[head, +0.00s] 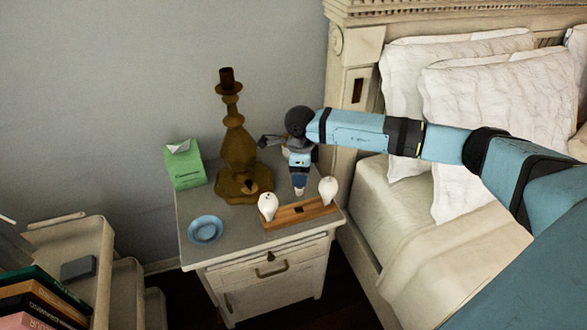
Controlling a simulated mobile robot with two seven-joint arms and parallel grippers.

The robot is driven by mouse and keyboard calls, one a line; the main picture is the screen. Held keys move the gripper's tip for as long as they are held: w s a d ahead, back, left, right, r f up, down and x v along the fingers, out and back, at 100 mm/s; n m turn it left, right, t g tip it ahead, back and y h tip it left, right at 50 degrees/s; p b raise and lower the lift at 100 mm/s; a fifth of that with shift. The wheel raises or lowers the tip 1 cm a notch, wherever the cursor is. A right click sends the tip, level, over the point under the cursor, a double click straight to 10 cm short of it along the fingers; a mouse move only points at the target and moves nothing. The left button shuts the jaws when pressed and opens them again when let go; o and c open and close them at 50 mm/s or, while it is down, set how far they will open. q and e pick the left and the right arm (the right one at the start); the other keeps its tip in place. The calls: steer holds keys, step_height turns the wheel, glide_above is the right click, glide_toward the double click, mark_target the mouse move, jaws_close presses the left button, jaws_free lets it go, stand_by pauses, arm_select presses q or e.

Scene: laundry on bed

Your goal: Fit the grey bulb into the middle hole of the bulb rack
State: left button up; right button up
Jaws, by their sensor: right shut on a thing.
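The wooden bulb rack (289,218) lies near the front right of the nightstand top. A white bulb (268,205) stands at its left end and another white bulb (328,189) at its right end. My right gripper (299,182) points down between these two bulbs, over the middle of the rack. It is shut on the grey bulb (299,191), whose pale lower part shows below the fingers. The middle hole cannot be made out, and I cannot tell whether the bulb touches the rack. My left gripper is not in view.
A brown candlestick (237,150) stands close left of my right gripper. A green tissue box (185,168) and a blue dish (206,229) are farther left on the nightstand (240,236). A bed with pillows (500,105) is at right, a shelf with books (45,295) at lower left.

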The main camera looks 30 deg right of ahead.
mark_target(299, 192)
stand_by(0.3)
steer(key=shift+f+b, duration=0.7)
steer(key=shift+f, duration=0.1)
step_height(299, 192, down, 4)
steer(key=b, duration=0.3)
steer(key=shift+f, duration=0.1)
steer(key=shift+f+b, duration=0.65)
steer(key=shift+f, duration=0.45)
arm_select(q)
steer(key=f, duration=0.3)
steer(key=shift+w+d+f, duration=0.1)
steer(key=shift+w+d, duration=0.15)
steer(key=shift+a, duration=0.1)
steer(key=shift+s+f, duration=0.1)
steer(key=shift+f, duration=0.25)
arm_select(e)
steer(key=shift+f, duration=0.2)
